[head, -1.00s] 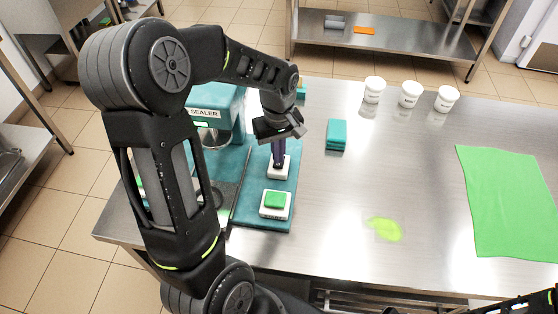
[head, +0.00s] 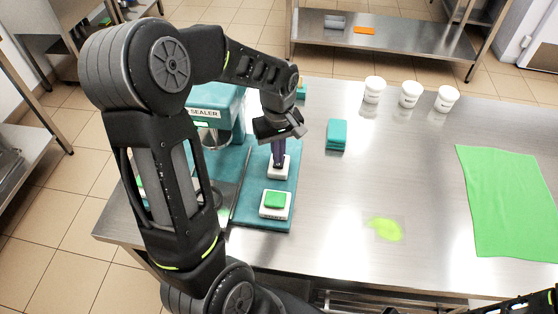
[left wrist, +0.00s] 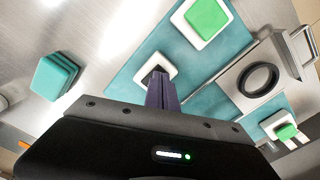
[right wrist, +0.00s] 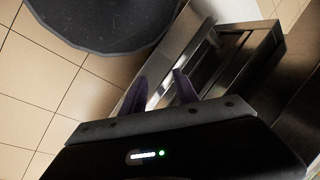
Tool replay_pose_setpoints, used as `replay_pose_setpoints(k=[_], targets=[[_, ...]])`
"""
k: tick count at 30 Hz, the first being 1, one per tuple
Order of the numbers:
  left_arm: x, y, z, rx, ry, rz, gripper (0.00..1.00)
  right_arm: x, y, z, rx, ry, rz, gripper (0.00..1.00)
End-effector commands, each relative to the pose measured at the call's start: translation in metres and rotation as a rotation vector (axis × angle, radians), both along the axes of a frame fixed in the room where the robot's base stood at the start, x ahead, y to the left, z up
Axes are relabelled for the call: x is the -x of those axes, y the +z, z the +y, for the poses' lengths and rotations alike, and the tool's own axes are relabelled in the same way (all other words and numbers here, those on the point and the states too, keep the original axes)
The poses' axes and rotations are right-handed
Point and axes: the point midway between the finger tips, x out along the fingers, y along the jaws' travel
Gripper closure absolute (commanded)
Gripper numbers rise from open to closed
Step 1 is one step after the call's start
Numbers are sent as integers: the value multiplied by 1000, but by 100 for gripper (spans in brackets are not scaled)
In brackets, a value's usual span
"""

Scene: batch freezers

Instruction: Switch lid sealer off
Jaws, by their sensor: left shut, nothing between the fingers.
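The teal lid sealer (head: 216,113), labelled SEALER, stands at the left of the steel table, partly hidden behind my left arm. Its teal base plate (head: 245,204) carries a white switch block with a green button (head: 275,199) and, behind it, a second white block (head: 287,172). My left gripper (head: 278,164) points down with its fingers shut and empty, tips at the second block. In the left wrist view the tips cover most of that block's dark centre (left wrist: 157,72); contact is not clear. My right gripper (right wrist: 160,90) has its fingers apart, empty, beside the table's underside.
A teal stack (head: 337,135) stands right of the sealer. White tubs (head: 409,95) stand at the back. A green cloth (head: 508,200) lies at the right, and a yellow-green spill (head: 385,229) is near the front. The table between them is clear.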

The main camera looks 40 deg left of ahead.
Motion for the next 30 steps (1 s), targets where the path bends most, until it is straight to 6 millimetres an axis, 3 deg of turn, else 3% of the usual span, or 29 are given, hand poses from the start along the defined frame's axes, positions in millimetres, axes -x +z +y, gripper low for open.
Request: replay_pose_setpoints(k=[30], targets=[[0, -15, 0, 0, 0, 0, 100, 0, -12, 0, 0, 0, 0, 64]])
